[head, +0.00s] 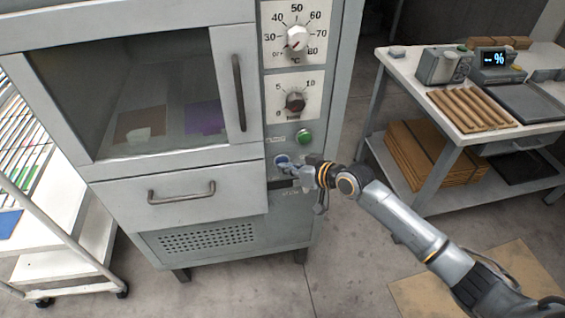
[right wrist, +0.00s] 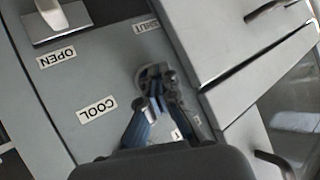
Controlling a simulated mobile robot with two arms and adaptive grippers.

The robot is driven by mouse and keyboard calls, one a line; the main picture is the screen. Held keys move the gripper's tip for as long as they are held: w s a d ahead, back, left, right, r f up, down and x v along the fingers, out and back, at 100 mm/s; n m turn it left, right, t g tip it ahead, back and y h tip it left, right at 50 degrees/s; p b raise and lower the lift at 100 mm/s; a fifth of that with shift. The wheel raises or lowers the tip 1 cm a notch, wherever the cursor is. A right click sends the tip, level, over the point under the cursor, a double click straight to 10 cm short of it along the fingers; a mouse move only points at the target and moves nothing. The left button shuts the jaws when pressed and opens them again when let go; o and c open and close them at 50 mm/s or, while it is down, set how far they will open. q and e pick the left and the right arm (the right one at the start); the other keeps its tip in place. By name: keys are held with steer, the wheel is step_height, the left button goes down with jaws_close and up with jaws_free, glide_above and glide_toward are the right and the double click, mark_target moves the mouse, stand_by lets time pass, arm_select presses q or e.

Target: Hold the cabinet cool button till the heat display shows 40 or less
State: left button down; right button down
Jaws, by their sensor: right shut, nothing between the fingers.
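The grey cabinet (head: 105,170) stands left of centre in the head view. A round blue button (head: 281,160) is low on its control strip. My right gripper (head: 286,168) is shut and empty, with its fingertips at this button. In the right wrist view, the gripper (right wrist: 153,84) has its tips over a round part of the panel, near a COOL label (right wrist: 97,110). The fingers partly hide the button, so I cannot tell whether it is pressed in. I see no readable heat display on the cabinet. My left gripper is out of view.
Above the blue button are a green button (head: 305,136), a timer dial (head: 295,101) and a temperature dial (head: 297,38). A slide control with an OPEN label (right wrist: 57,58) is close by. A drawer (head: 130,199) is left; a side table (head: 400,65) is right.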

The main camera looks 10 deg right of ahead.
steer(key=shift+s+p, duration=0.6)
steer(key=shift+s, duration=0.2)
steer(key=s+p, duration=0.3)
steer(key=s, duration=0.2)
steer(key=shift+p, duration=0.4)
steer(key=shift+f, duration=0.15)
